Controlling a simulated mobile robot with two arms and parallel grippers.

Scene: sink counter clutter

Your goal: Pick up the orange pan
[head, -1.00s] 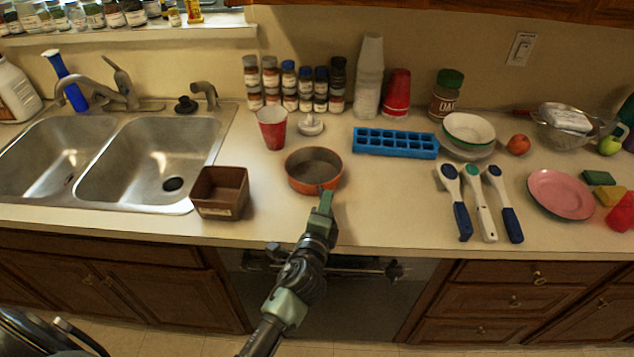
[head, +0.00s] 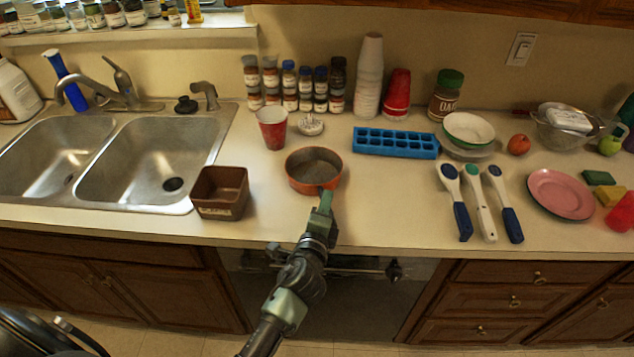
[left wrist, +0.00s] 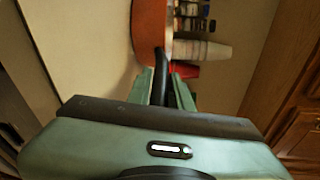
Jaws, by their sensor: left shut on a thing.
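The orange pan (head: 313,169) is on the counter near its front edge, between the brown box and the blue ice tray. Its inside is grey, and its handle points toward the front. My left gripper (head: 325,200) is at the handle. In the left wrist view the orange side of the pan (left wrist: 150,25) is at the top, and its dark handle (left wrist: 160,70) runs between the two green fingers of my left gripper (left wrist: 163,85), which are shut on it. The frames do not clearly show whether the pan is off the counter. My right gripper is not in view.
A brown box (head: 220,192) stands left of the pan, beside the sink (head: 150,160). A red cup (head: 272,128) and a white object (head: 310,125) stand behind it.

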